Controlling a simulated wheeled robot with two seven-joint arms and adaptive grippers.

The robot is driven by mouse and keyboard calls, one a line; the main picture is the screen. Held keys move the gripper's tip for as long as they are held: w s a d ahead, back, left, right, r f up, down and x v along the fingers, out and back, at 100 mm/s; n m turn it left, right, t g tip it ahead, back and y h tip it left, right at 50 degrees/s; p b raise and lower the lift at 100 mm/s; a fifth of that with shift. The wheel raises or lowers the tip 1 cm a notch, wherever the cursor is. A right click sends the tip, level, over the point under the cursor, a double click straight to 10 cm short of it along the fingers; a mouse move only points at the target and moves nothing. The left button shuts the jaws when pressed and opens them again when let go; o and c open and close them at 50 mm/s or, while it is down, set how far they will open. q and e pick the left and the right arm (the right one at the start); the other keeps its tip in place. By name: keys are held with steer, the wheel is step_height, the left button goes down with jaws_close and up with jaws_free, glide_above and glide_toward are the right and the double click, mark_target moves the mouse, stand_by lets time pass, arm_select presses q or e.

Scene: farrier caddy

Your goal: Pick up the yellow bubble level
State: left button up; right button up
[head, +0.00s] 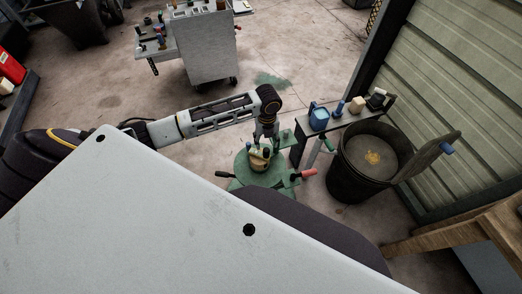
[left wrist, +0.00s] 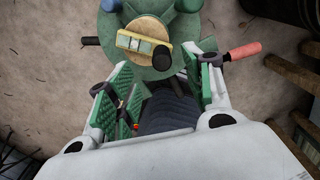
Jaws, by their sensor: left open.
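The yellow bubble level (left wrist: 143,43) lies on a round tan block in the middle of the green round stand (left wrist: 128,67) in the left wrist view. A dark round knob covers part of its right end. In the head view the stand (head: 243,173) is below my left gripper (head: 265,138), with a small yellowish patch on top; the level is too small to make out clearly there. In the left wrist view my left gripper (left wrist: 157,88) has its green-padded fingers apart and empty, beside the stand and short of the level. My right gripper is not in view.
A red-handled tool (head: 304,174) sticks out from the stand's right side. A dark bucket (head: 350,183) and a low bench with small items (head: 319,118) stand to the right. A grey cart (head: 209,60) is at the back. Floor to the stand's left is clear.

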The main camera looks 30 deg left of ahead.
mark_target(266, 149)
arm_select(q)
step_height(266, 149, down, 2)
steer(key=shift+f, duration=0.75)
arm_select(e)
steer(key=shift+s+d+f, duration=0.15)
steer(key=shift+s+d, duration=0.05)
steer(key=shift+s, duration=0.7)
arm_select(q)
steer(key=shift+d+f, duration=0.1)
steer(key=shift+f, duration=0.45)
step_height(266, 149, down, 3)
steer(key=shift+r, duration=0.1)
steer(key=shift+f, duration=0.55)
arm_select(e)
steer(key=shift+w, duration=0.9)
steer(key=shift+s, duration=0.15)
